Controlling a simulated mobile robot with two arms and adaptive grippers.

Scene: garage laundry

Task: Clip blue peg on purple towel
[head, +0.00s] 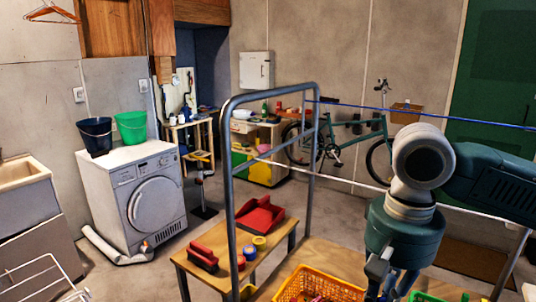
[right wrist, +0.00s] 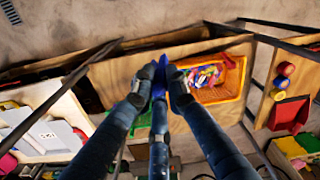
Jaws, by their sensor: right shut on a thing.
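My right gripper (head: 389,288) reaches down from the right side of the head view, beside the orange basket. Its fingertips are cut off by the lower edge there. In the right wrist view its two fingers (right wrist: 161,77) are closed on a small blue peg (right wrist: 160,62), which shows between the tips. The orange basket (head: 345,284) holds several coloured pegs; it also shows in the right wrist view (right wrist: 241,78). No purple towel is visible in either view. My left gripper is not in view.
A grey metal rail frame (head: 229,185) stands in front, with a blue line (head: 430,116) running right. A wooden bench (head: 275,245) holds a red dustpan (head: 262,215), a brush (head: 202,258) and rolls. A washing machine (head: 130,190) with two buckets and a bicycle (head: 335,150) stand behind.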

